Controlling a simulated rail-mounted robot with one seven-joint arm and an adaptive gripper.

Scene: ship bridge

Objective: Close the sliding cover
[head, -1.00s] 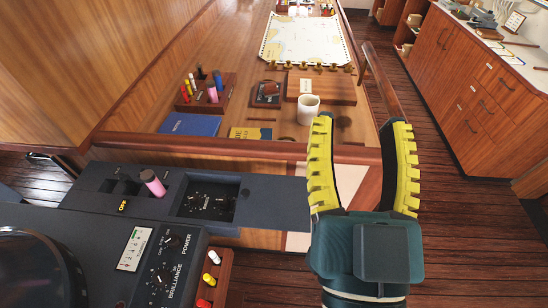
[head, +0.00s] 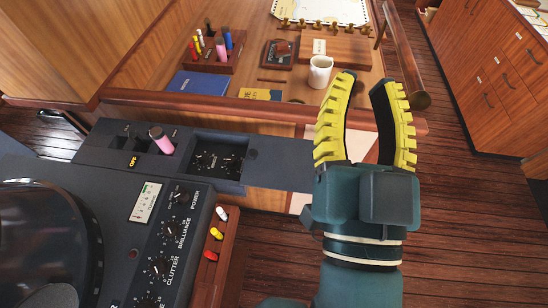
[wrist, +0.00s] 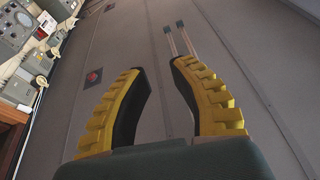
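The sliding cover (head: 278,172) is a flat dark panel on the console in the head view. It sits to the right of a recess (head: 217,160) with small knobs, which lies uncovered. A small round knob (head: 252,155) is at the cover's left end. My gripper (head: 364,84) is raised to the right of the cover, apart from it, with yellow ribbed fingers pointing up. The fingers are spread with nothing between them. In the wrist view my gripper (wrist: 153,68) is also open and empty, facing a grey panelled surface. My gripper hides part of the area beyond the cover's right end.
A pink cylinder (head: 161,140) stands up from the console left of the recess. A pen rack (head: 210,240) is beside the radar panel. Behind a wooden rail (head: 190,106), the desk holds a white mug (head: 320,71), a blue notebook (head: 199,83) and a pen holder (head: 214,58).

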